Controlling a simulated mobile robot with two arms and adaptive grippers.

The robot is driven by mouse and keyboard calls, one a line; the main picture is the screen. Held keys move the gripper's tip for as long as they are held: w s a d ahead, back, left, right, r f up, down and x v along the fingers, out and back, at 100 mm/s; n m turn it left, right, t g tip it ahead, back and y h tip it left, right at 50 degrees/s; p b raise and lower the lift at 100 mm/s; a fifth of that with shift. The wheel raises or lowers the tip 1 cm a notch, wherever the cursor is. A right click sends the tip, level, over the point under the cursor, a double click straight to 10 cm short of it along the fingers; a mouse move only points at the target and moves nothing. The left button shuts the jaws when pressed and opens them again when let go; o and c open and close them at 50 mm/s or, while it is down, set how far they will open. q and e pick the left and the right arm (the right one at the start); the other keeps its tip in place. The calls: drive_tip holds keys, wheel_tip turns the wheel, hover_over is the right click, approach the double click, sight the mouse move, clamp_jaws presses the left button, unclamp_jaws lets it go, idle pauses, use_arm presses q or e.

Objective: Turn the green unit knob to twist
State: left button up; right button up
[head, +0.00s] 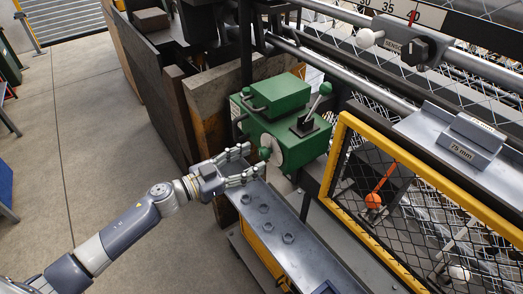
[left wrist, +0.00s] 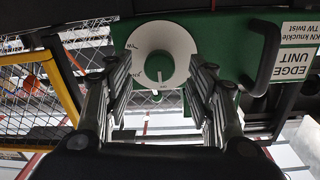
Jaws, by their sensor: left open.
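The green edge unit (head: 280,112) stands at the end of the grey bench in the head view. Its white round dial (head: 277,153) faces my left gripper. In the left wrist view the dial (left wrist: 178,40) carries small dark marks, and a green knob (left wrist: 158,67) with a white pointer line sits at its lower middle. The line points down in that picture. My left gripper (head: 256,160) is open, with fingers on either side of the knob in the left wrist view (left wrist: 158,75). Contact with the knob cannot be told. My right gripper is out of view.
A dark handle (left wrist: 264,55) and a label plate (left wrist: 297,58) are beside the dial. A yellow-framed mesh guard (head: 335,160) stands to the right.

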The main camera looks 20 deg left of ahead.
sight(260, 156)
use_arm(q)
drive_tip(key=shift+p+x, duration=0.45)
drive_tip(key=shift+x, duration=1.8)
drive_tip(key=shift+c, duration=0.6)
drive_tip(key=c, duration=1)
